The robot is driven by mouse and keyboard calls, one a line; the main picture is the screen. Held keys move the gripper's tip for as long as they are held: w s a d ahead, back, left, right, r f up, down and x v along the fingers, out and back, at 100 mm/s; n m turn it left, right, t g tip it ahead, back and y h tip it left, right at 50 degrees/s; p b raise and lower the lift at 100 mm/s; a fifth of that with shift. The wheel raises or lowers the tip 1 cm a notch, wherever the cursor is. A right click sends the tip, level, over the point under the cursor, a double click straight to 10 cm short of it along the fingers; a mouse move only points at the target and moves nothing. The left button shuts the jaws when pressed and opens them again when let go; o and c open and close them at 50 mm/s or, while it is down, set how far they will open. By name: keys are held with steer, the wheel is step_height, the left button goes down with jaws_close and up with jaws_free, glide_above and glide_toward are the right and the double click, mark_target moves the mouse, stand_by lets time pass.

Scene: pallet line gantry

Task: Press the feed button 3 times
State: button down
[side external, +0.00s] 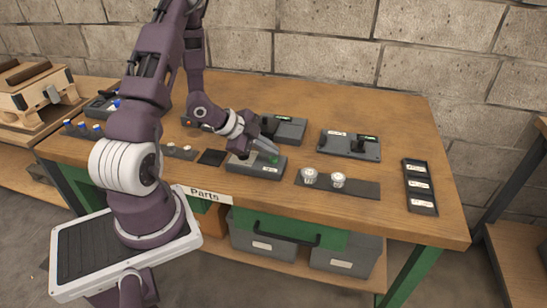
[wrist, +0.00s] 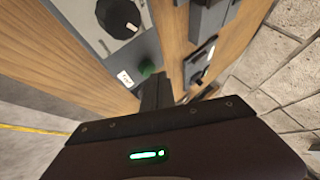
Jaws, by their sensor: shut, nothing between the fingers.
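A grey control box (side external: 262,169) stands near the front edge of the bench, with a green button (side external: 275,160) at its right end. In the wrist view the box (wrist: 72,18) shows a black dial, the green button (wrist: 147,67) and a small label that I cannot read surely. My gripper (side external: 268,155) is shut and empty, pointing down at the button end of the box. In the wrist view its fingertips (wrist: 156,82) are right beside the green button and partly cover it. I cannot tell whether they touch it.
Two dark devices (side external: 349,145) stand behind and to the right of the box. Two clear knob-like parts (side external: 309,175) sit on a dark mat (side external: 365,189) to its right. A black labelled tray (side external: 420,187) lies at the right end. Bare wood lies between them.

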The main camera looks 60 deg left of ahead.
steer(key=shift+r, duration=0.45)
steer(key=shift+r, duration=2.55)
step_height(320, 180, up, 4)
steer(key=w+n+y, duration=0.1)
steer(key=y, duration=0.1)
step_height(320, 180, up, 9)
steer(key=n+g+y, duration=0.1)
steer(key=n+y, duration=0.2)
steer(key=n, duration=0.1)
glide_above(270, 158)
steer(key=d, duration=0.3)
steer(key=s+d+r+n+g+h, duration=0.1)
steer(key=s+d+r+n, duration=0.1)
steer(key=s+d, duration=0.6)
steer(key=s+d+r+n+g+h, duration=0.1)
steer(key=s+d+r+n+h, duration=0.1)
steer(key=s+d, duration=0.7)
steer(key=shift+s+r+n+h, duration=0.3)
steer(key=shift+s+r+n, duration=0.15)
steer(key=shift+s+n, duration=0.5)
